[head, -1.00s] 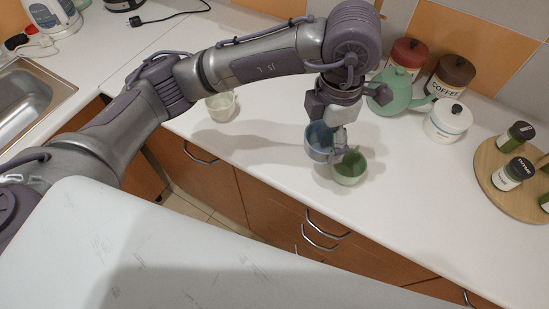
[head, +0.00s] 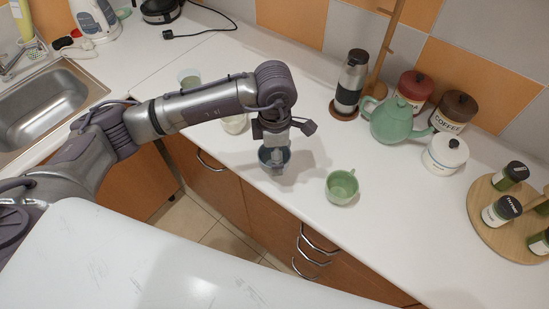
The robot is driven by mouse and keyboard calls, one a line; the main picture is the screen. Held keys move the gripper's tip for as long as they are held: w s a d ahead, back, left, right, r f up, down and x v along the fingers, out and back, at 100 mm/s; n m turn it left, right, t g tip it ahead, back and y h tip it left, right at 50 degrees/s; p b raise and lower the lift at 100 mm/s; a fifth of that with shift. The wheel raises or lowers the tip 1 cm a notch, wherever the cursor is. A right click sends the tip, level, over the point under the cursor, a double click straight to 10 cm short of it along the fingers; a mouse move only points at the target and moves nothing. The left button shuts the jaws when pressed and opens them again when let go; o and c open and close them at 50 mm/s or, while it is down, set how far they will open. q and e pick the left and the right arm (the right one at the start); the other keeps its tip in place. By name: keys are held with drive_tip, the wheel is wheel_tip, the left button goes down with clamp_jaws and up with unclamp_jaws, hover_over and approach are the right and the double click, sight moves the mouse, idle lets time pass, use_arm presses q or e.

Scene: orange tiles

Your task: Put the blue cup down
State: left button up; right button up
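The blue cup (head: 265,160) is near the front edge of the white counter, left of the green cup. My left gripper (head: 276,157) points down over it, with its fingers at the cup and hiding part of it. It appears shut on the cup. I cannot tell whether the cup's base touches the counter. My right gripper is out of view.
A green cup (head: 341,188) stands to the right. A pale cup (head: 235,125) is partly behind my arm, and a glass (head: 189,77) stands farther back. A green teapot (head: 391,121), canisters and a round spice tray (head: 479,213) are at the right.

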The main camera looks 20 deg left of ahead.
use_arm(q)
wheel_tip(320, 180, down, 3)
drive_tip(key=shift+a+f+p, duration=0.1)
drive_tip(key=shift+f+p, duration=0.1)
drive_tip(key=shift+p, duration=0.6)
drive_tip(key=shift+f, duration=0.5)
drive_tip(key=o, duration=1.2)
drive_tip(key=shift+c, duration=0.2)
drive_tip(key=shift+r, duration=0.1)
drive_tip(key=shift+r, duration=0.25)
wheel_tip(320, 180, up, 12)
drive_tip(key=b, duration=0.4)
